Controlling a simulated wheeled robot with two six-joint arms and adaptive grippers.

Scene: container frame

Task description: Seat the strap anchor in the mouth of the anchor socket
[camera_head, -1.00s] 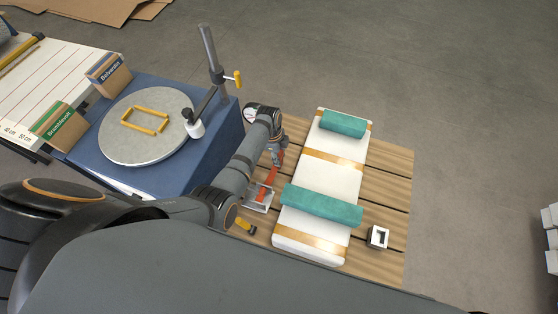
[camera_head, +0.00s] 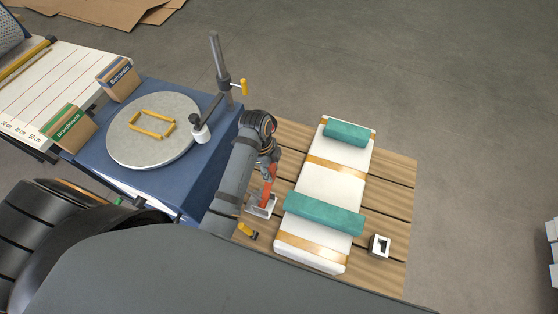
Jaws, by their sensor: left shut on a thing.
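My left gripper (camera_head: 269,168) reaches down beside the left edge of the white wrapped slab, shut on a slim orange-red piece that I take for the strap anchor (camera_head: 267,188). The piece stands nearly upright. Its lower end overlaps a pale grey open-topped holder (camera_head: 262,207) on the wooden slats, probably the anchor socket. I cannot tell whether the end is inside it or just above. A white block with a dark square opening (camera_head: 380,246) sits right of the slab. My right gripper is not in view.
The white slab (camera_head: 325,187) bears two teal rolls (camera_head: 347,133) and gold bands on a slatted pallet (camera_head: 396,195). A yellow-and-black piece (camera_head: 247,231) lies nearby. A blue stand (camera_head: 190,172) with a round grey plate (camera_head: 153,150) and upright post (camera_head: 219,62) is close to my arm.

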